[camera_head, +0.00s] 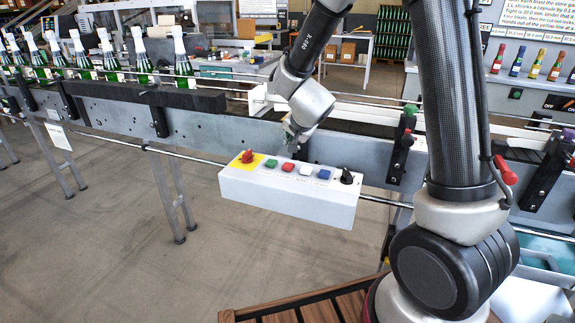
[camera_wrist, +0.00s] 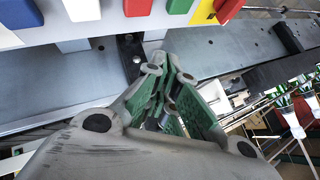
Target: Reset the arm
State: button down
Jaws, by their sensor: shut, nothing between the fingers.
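My gripper (camera_head: 291,138) is just behind the white control box (camera_head: 285,200) in the head view, partly hidden by my wrist. In the wrist view, its green-padded fingers (camera_wrist: 172,80) are closed together with nothing held. The box carries a red knob on a yellow patch (camera_head: 247,157), a green button (camera_head: 270,163), a red button (camera_head: 287,167), a white button (camera_head: 306,170), a blue button (camera_head: 323,174) and a black switch (camera_head: 347,178). In the wrist view the box edge (camera_wrist: 112,30) runs along the top, apart from the fingers.
A grey conveyor (camera_head: 215,125) runs behind the box. Several green bottles with white-foiled necks (camera_head: 182,55) stand on it at left. Small coloured bottles (camera_head: 535,63) stand on a panel at right. A wooden slatted surface (camera_head: 320,305) lies in front.

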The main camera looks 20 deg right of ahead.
jog(key=shift+s+a+f, duration=0.15)
jog(key=shift+a, duration=0.05)
jog(key=s+a+f+n+g+y, duration=0.1)
jog(key=s+a+n+g+y, duration=0.1)
jog(key=s, duration=0.1)
jog(key=s+a+f+n+g, duration=0.1)
jog(key=s, duration=0.1)
jog(key=shift+s+a+f+y, duration=0.1)
jog(key=shift+a+f+y, duration=0.25)
jog(key=shift+y, duration=0.05)
jog(key=s+d+r+n+h, duration=0.1)
jog(key=s+d+r+n, duration=0.1)
jog(key=s+d+r, duration=0.4)
jog(key=s+d+r+n+g+h, duration=0.1)
jog(key=s+d+r, duration=0.4)
jog(key=s, duration=0.8)
jog(key=s+d+r+n+g, duration=0.1)
jog(key=s+d+r+n, duration=0.2)
jog(key=s+d+r, duration=0.3)
jog(key=s+d, duration=0.1)
jog(key=s, duration=0.2)
jog(key=shift+s+r+h, duration=0.25)
jog(key=shift+r+h, duration=0.05)
jog(key=shift+h, duration=0.1)
